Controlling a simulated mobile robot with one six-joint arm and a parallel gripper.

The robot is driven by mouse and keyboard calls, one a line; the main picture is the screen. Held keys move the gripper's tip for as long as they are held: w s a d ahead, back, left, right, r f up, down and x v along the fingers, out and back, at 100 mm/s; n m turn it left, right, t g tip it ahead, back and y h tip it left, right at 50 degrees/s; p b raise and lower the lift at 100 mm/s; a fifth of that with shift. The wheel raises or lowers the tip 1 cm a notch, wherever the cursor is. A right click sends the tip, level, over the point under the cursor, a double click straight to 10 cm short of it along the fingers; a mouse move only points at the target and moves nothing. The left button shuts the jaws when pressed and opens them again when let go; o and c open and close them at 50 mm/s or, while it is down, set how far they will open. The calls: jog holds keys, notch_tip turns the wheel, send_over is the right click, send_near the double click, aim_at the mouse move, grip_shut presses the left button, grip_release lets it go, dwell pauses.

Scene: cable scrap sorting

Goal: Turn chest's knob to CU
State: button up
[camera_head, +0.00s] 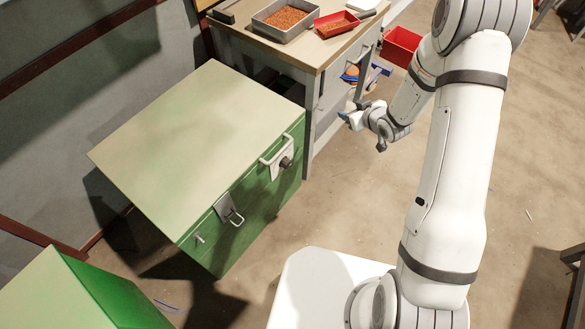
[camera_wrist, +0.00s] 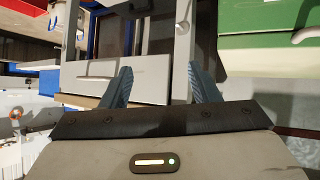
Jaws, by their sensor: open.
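The green chest (camera_head: 262,185) with a pale top stands left of my arm in the head view. On its front, near the right end, a dark round knob (camera_head: 286,162) sits on a light plate beside a pale bar handle. The knob's markings are too small to read. My gripper (camera_head: 344,116) is to the right of the chest, apart from it, with blue fingers spread and nothing between them. In the wrist view my gripper (camera_wrist: 164,84) is open and empty. Part of the green chest (camera_wrist: 265,42) with a pale handle shows at the upper right; the knob is not visible there.
A workbench (camera_head: 328,50) beyond the chest bears a grey tray (camera_head: 268,30) and a red tray (camera_head: 321,29) of granules. A red bin (camera_head: 398,54) stands behind my gripper. Another green box (camera_head: 70,295) is at the lower left. Floor before the chest is mostly clear.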

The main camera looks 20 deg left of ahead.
jog(key=s+a+f+n+y+b, duration=0.1)
jog(key=s+a+f+y, duration=0.15)
jog(key=f, duration=0.45)
jog(key=s+a+f+y+b, duration=0.2)
jog(key=a+f, duration=0.2)
jog(key=f, duration=0.2)
jog(key=g+y+b, duration=0.2)
jog(key=y, duration=0.3)
send_near(289, 166)
jog(key=a, duration=0.2)
jog(key=x, duration=0.5)
jog(key=b+x, duration=0.1)
jog(key=x, duration=0.1)
jog(key=shift+w+a, duration=0.15)
jog(key=shift+w, duration=0.2)
jog(key=c, duration=0.9)
jog(key=shift+c, duration=0.3)
